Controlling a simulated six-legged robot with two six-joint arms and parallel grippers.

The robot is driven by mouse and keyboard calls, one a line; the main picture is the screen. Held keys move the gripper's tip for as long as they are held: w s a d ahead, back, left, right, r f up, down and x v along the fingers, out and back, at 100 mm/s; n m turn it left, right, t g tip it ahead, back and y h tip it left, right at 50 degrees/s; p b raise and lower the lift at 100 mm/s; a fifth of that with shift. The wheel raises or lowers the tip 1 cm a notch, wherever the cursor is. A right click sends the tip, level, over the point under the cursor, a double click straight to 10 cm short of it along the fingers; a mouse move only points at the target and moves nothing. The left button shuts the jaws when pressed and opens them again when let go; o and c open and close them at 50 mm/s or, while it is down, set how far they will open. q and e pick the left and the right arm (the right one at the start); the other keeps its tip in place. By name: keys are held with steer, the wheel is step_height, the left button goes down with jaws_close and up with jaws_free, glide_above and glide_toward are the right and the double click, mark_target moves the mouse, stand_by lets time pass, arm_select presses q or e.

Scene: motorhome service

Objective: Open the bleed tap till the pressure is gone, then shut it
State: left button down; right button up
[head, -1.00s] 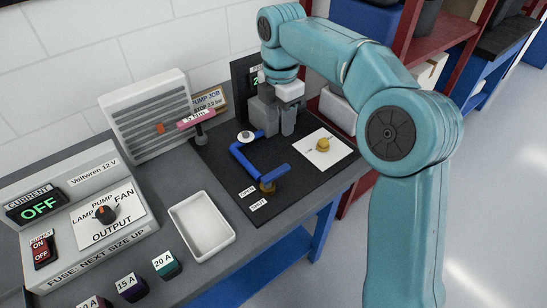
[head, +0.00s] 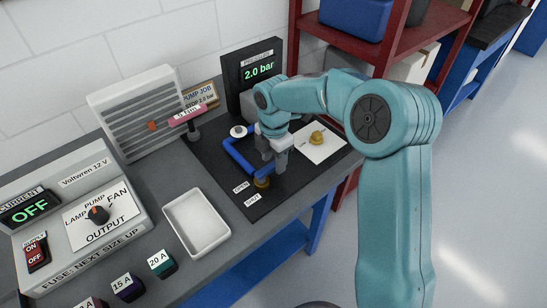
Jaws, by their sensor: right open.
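The bleed tap is a brass body (head: 262,183) with a blue lever (head: 265,174) on the black mat, beside the OPEN and SHUT labels (head: 246,193). A blue pipe (head: 236,157) runs to it. The lever's far end is partly hidden by my right gripper (head: 274,164), which points down at the lever with its jaws open. I cannot tell whether the fingers straddle or touch the lever. The pressure display (head: 257,71) reads 2.0 bar in green. My left gripper is not in view.
A white tray (head: 197,222) lies left of the black mat (head: 228,197). A brass piece (head: 317,138) sits on a white card. The power supply (head: 65,225) reads OFF, with fuse blocks (head: 161,263) in front. A pink-tagged stand (head: 190,120) is behind. A red shelf (head: 440,20) stands right.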

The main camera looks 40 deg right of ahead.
steer(key=shift+f, duration=0.25)
steer(key=shift+s+r, duration=0.2)
steer(key=shift+s, duration=0.1)
steer(key=shift+w+f, duration=0.15)
steer(key=shift+w, duration=0.1)
jaws_close()
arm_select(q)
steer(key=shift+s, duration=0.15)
arm_select(e)
steer(key=shift+s, duration=0.1)
